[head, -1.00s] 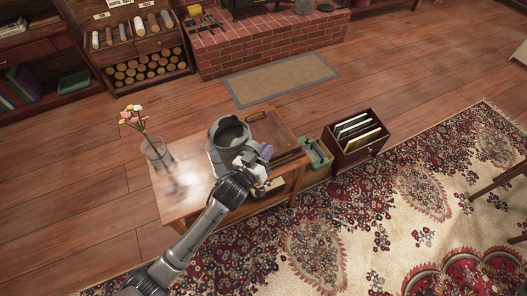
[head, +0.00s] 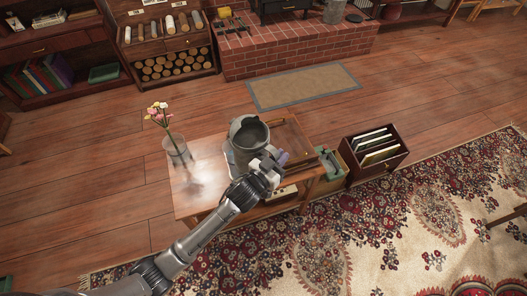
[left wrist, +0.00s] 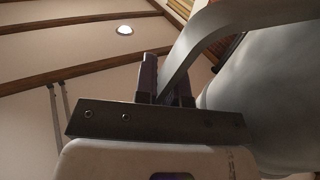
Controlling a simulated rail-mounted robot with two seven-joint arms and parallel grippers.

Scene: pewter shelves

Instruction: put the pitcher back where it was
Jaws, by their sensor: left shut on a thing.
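The grey metal pitcher (head: 247,138) is over the small wooden table (head: 191,205), upright or nearly so. I cannot tell whether its base touches the tabletop. My left gripper (head: 274,163) is at its near right side, shut on its handle. In the left wrist view the curved handle (left wrist: 205,35) passes by the dark gripper fingers (left wrist: 156,80), and the pitcher's smooth body (left wrist: 278,92) fills the right side. The gripper and arm hide the pitcher's lower near side. My right gripper is not in view.
A glass vase with flowers (head: 176,149) stands at the table's left, close to the pitcher. A brown wooden board or case (head: 291,140) lies behind and right. A green crate (head: 333,165) and a file box (head: 374,156) stand right of the table.

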